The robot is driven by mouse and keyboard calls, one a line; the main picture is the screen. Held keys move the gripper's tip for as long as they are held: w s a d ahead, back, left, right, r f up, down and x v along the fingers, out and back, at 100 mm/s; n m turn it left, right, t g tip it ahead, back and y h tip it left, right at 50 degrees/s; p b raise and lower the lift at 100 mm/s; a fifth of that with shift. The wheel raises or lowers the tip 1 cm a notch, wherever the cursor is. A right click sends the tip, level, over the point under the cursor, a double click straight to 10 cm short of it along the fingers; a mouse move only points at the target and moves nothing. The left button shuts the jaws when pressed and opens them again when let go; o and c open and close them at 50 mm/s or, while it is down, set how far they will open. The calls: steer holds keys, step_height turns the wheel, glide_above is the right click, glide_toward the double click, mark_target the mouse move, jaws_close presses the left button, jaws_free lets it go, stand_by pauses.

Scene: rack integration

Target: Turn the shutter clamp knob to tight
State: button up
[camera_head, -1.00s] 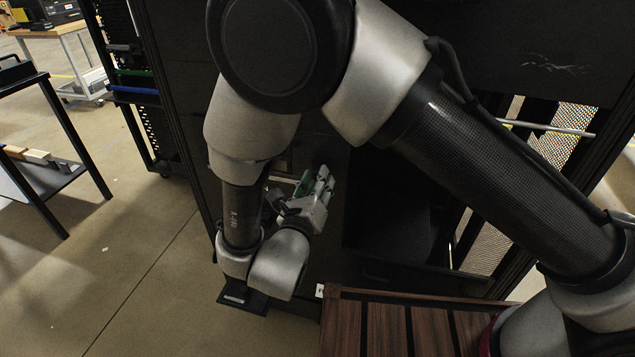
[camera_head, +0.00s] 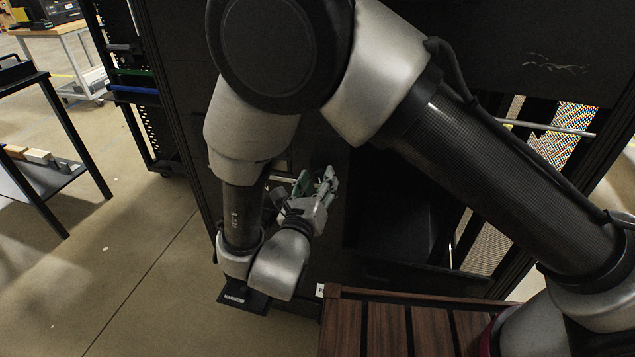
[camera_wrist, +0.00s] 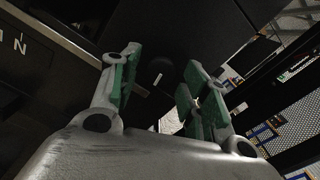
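In the wrist view a dark round knob (camera_wrist: 158,72) with a short white mark sits on a black panel (camera_wrist: 185,40), between and beyond my fingertips. The mark runs nearly upright in the picture. My gripper (camera_wrist: 160,80) is open, with green-padded fingers on either side of the knob; I see no clear contact. In the head view my gripper (camera_head: 316,186) is close to the dark rack front, and I cannot make out the knob there.
White letters (camera_wrist: 15,42) show on a dark strip at the left of the wrist view. A wooden slatted surface (camera_head: 390,325) stands at lower right in the head view. A black table (camera_head: 50,150) is at far left.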

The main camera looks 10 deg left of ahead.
steer(key=s+a, duration=0.1)
steer(key=s, duration=1)
steer(key=shift+s+a, duration=0.35)
steer(key=shift+s, duration=0.05)
